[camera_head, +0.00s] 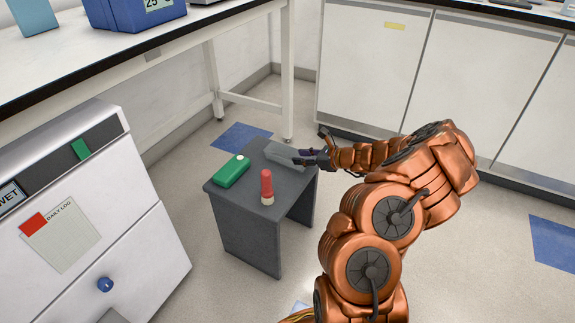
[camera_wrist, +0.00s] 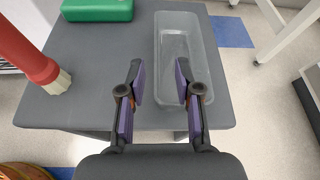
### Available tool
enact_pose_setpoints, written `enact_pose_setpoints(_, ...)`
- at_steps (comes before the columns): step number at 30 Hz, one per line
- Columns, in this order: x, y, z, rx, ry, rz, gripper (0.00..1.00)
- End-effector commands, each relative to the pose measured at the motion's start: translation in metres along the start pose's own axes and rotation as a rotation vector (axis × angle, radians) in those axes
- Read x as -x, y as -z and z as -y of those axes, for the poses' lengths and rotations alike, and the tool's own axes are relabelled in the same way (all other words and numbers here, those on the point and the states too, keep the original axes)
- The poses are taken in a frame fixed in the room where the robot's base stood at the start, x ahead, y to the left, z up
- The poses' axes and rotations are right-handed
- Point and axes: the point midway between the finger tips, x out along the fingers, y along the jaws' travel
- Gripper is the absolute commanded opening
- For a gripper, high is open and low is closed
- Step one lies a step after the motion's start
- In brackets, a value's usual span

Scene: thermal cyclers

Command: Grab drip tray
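The drip tray looks like a clear, shallow rectangular tray (camera_wrist: 180,24) lying on a small grey table (camera_wrist: 90,40). In the head view the tray (camera_head: 284,154) lies near the table's back right edge, partly hidden by my gripper (camera_head: 311,158). In the wrist view my gripper (camera_wrist: 160,88) is open, with its two purple-padded fingers apart. Its fingertips show over the near part of the tray, the right one over the tray and the left one just left of it. Nothing shows between the fingers except the tray and table surface. Whether the fingers touch the tray I cannot tell.
A white cabinet (camera_head: 150,245) stands at left, a workbench (camera_head: 180,38) behind. Floor is open around the table's right side.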

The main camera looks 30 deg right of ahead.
Motion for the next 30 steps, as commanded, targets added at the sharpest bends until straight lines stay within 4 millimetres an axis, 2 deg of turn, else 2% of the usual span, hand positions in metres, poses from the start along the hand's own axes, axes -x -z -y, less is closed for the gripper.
enact_pose_setpoints(11, -0.03, 0.004, -0.002, -0.003, 0.0, 0.0, 0.33)
enact_pose_setpoints(21, -0.071, 0.01, -0.007, -0.001, -0.001, -0.001, 0.33)
enact_pose_setpoints(30, -0.077, 0.008, -0.006, -0.002, 0.001, 0.0, 0.33)
